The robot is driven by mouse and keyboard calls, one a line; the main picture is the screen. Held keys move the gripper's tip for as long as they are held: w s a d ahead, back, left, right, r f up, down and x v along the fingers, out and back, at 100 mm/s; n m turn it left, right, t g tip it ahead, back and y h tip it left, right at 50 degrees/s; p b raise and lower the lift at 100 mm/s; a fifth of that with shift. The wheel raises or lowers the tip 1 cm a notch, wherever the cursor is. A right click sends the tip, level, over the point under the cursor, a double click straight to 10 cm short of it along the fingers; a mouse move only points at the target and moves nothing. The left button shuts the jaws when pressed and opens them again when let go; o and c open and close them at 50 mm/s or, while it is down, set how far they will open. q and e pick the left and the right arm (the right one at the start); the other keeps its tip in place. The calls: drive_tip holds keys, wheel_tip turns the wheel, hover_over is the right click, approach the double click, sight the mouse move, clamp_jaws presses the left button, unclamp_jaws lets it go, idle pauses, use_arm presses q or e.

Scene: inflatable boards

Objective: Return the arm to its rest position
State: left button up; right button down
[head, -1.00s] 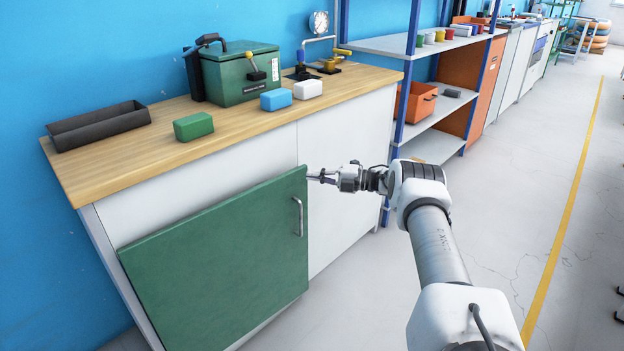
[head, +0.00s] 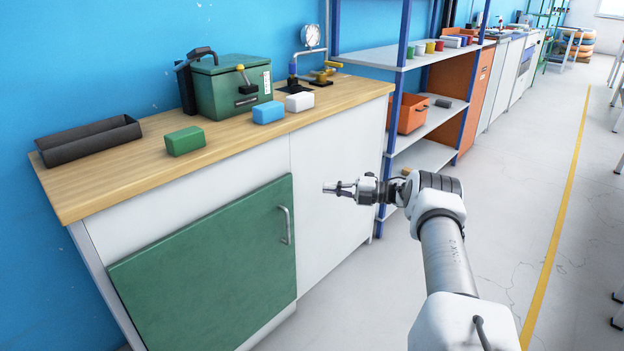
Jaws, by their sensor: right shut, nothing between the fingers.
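My right gripper (head: 338,188) is shut and empty. It is in mid-air in front of the white cabinet front, to the right of the green cabinet door (head: 205,270), and appears apart from it. My right arm reaches in from the lower right. The green door has a grey bar handle (head: 286,225) near its right edge and looks closed or nearly closed; I cannot tell which exactly. My left gripper is not in view.
The wooden worktop (head: 120,182) holds a dark tray (head: 88,141), a green block (head: 185,140), a blue block (head: 268,112), a white block (head: 299,102) and a green box (head: 232,88). A shelf rack (head: 428,157) with an orange bin (head: 408,113) stands behind my arm. Open floor lies right.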

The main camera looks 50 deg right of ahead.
drive_tip(key=v, duration=0.4)
drive_tip(key=shift+s+d, duration=0.1)
drive_tip(key=shift+s, duration=0.1)
